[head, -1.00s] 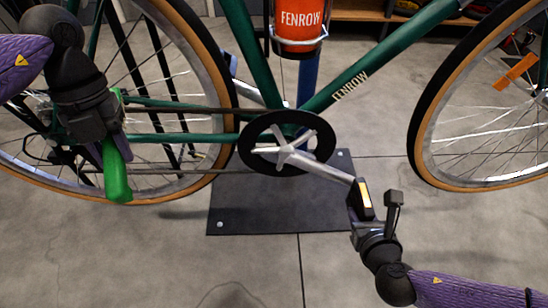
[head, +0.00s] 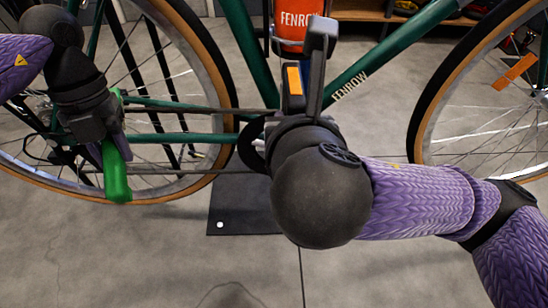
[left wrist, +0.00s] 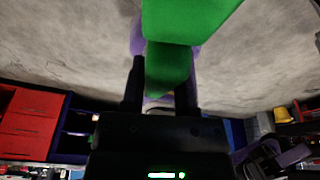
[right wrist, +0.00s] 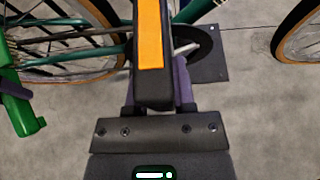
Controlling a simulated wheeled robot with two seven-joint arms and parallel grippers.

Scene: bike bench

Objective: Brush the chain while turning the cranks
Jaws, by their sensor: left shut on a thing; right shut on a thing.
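My left gripper (head: 108,143) is shut on the green brush (head: 117,180), which hangs down at the rear wheel; it also fills the top of the left wrist view (left wrist: 185,20). The brush overlaps the lower run of the chain (head: 190,171); I cannot tell whether its bristles touch. My right gripper (head: 293,112) is shut on the pedal (head: 294,80) with its orange reflector, above and right of the chainring (head: 250,152). The pedal is large in the right wrist view (right wrist: 153,88), with the silver crank (right wrist: 184,47) behind it. My right arm hides most of the chainring and crank in the head view.
The green bicycle frame (head: 248,60) stands over a dark base plate (head: 235,220). An orange FENROW bottle (head: 293,25) sits on the frame above the pedal. The rear wheel and front wheel (head: 425,140) flank the cranks. The floor in front is clear.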

